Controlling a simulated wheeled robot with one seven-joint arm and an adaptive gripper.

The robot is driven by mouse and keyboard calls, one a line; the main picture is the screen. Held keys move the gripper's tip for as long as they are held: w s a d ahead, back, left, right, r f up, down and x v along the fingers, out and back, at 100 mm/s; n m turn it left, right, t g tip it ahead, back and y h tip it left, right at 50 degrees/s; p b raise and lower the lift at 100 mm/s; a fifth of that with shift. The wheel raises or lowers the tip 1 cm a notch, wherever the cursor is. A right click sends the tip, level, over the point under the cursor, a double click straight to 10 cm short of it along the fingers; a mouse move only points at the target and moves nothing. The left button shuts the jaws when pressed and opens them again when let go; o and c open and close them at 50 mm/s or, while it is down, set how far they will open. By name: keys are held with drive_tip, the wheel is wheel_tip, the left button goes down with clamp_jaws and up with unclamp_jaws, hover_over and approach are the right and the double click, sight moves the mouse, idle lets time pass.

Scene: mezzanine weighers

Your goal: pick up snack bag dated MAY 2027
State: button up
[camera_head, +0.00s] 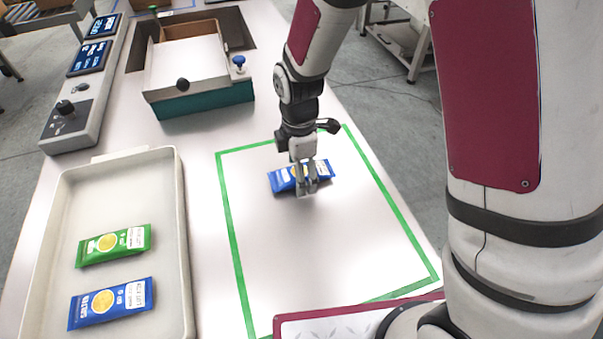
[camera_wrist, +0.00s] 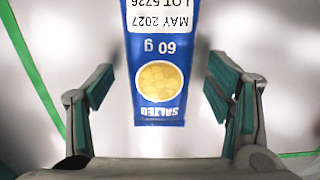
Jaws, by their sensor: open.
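A blue snack bag (camera_head: 283,180) lies on the table inside the green outline, under my gripper (camera_head: 306,190). In the wrist view the same blue bag (camera_wrist: 160,105) shows upside down with "MAY 2027", "LOT 5726", "60 g" and "SALTED" printed on it. My gripper (camera_wrist: 160,100) is open, with one finger on each side of the bag and visible gaps between. Part of the bag is hidden behind the fingers in the head view, and its far end is cut off in the wrist view.
A cream tray (camera_head: 181,235) at the left holds a green bag (camera_head: 113,245) and another blue bag (camera_head: 111,302). A teal-fronted box (camera_head: 205,101) and a control panel (camera_head: 75,115) stand further back. The green-taped area (camera_head: 232,235) is otherwise clear.

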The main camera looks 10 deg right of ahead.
drive_tip(key=c, duration=1.3)
drive_tip(key=shift+o, duration=0.2)
drive_tip(key=shift+r, duration=0.1)
